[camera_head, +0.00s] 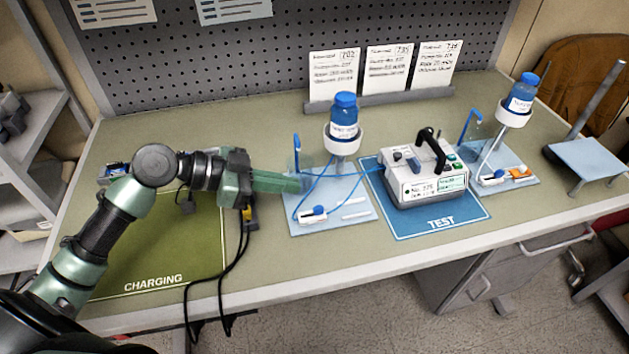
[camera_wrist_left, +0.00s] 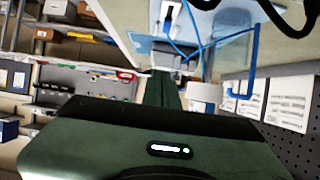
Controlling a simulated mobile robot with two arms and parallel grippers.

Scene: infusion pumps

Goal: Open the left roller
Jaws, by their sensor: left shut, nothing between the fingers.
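The left roller is a white clamp with a blue wheel (camera_head: 318,211), lying near the front of the light blue left board (camera_head: 362,209). A white clamp (camera_wrist_left: 174,14) with a dark blue part also shows near the top of the left wrist view. Blue tubing (camera_head: 293,202) runs around the board. My left gripper (camera_head: 304,183) is shut and empty, over the left part of the board, behind the roller and apart from it. Its shut green fingers (camera_wrist_left: 163,88) show in the left wrist view. My right gripper is out of view.
A blue bottle (camera_head: 344,116) in a white holder stands behind the roller. The pump (camera_head: 425,175) sits on the TEST mat (camera_head: 412,229) to the right. A second bottle (camera_head: 521,95) and board (camera_head: 520,182) are further right. The green CHARGING mat (camera_head: 160,250) lies left.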

